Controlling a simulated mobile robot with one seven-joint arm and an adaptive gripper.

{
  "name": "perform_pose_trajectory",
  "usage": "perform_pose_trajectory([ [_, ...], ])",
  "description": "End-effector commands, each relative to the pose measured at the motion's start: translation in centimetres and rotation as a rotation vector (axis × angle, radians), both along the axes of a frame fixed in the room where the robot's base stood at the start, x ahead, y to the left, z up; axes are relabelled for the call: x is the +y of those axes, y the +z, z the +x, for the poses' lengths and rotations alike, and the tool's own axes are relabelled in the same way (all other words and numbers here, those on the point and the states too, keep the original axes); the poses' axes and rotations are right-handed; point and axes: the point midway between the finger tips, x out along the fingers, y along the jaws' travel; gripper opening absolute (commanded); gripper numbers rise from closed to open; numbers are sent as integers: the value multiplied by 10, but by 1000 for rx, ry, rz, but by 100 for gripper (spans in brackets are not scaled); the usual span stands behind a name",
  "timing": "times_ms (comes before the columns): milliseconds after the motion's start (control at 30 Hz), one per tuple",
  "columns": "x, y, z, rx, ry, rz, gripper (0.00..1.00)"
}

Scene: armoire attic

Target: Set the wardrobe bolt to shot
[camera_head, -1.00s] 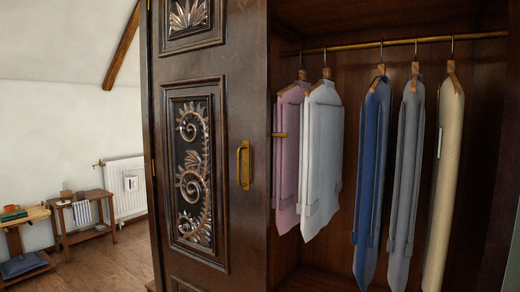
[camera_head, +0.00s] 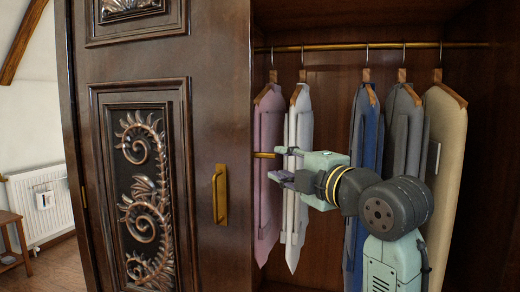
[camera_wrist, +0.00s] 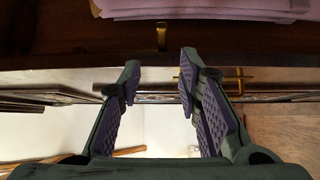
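The wardrobe door (camera_head: 205,110) is dark carved wood with a brass pull handle (camera_head: 220,194). A short brass bar, which looks like the bolt (camera_head: 266,155), sticks out past the door's right edge in front of the pink garment. My gripper (camera_head: 282,165) is level with the bar and just right of its end, fingers pointing left at the door edge. In the wrist view my gripper (camera_wrist: 158,80) is open and empty, with the brass bar (camera_wrist: 161,37) beyond the gap between its fingertips. I cannot tell whether a finger touches the bar.
Several garments hang from a brass rail (camera_head: 330,47): a pink one (camera_head: 268,200), a white one (camera_head: 296,215), and blue, grey and beige ones close behind my arm. A white radiator (camera_head: 40,205) stands at the far left.

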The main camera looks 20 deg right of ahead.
Motion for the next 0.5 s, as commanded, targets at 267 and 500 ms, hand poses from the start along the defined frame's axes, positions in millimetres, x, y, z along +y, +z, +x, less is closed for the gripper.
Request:
perform_pose_trajectory([
  [267,-13,0,6,25,-20,-38,32],
  [500,-4,1,51,26,-20,-34,32],
])
